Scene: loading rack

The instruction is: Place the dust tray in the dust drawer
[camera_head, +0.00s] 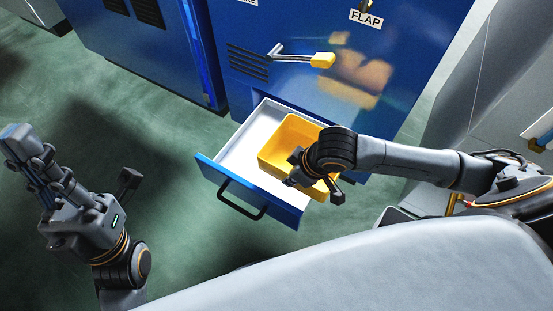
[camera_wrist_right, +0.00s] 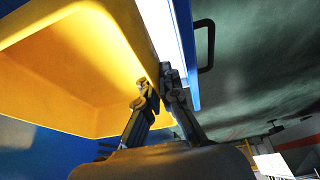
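The yellow dust tray (camera_head: 289,141) is over or inside the white interior of the open dust drawer (camera_head: 238,160), toward its right side. I cannot tell whether its base rests on the drawer floor. My right gripper (camera_head: 291,181) is at the tray's near rim, and my wrist hides the tray's right part. In the right wrist view, the fingers (camera_wrist_right: 158,84) are close together on the edge of the tray (camera_wrist_right: 75,75), with the drawer's white side and blue front (camera_wrist_right: 187,50) just behind. My left gripper (camera_head: 75,165) is open and empty, left of the drawer above the floor.
The drawer's blue front carries a black handle (camera_head: 243,203). Above it stands the blue cabinet (camera_head: 290,25) with a yellow-ended lever (camera_head: 322,60) and a FLAP label. The green floor left of the drawer is clear. A grey cabinet (camera_head: 480,90) stands at right.

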